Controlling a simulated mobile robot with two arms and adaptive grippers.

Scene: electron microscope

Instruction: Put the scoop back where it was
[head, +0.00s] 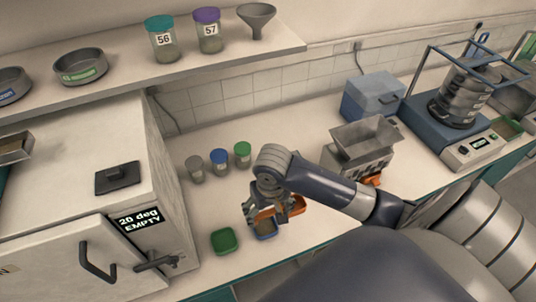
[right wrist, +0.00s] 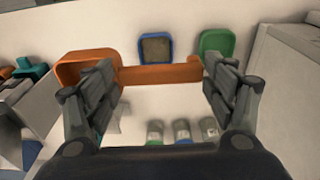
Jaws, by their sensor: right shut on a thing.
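The orange scoop (head: 297,205) is in my right gripper (head: 267,215), above the counter. In the right wrist view, the fingers of the right gripper (right wrist: 162,85) are shut on the handle of the scoop (right wrist: 85,68). Its bowl is at the left of that view, outside the fingers, and the handle runs across between them. In the head view the gripper hides part of the handle. I cannot tell how high the scoop is above the counter. My left gripper is not in view.
A blue tray (head: 265,232) with grey-brown contents and a green tray (head: 224,241) lie close to the gripper. Several lidded jars (head: 220,162) stand behind it. A metal hopper machine (head: 362,148) is to the right, a white cabinet (head: 78,190) to the left.

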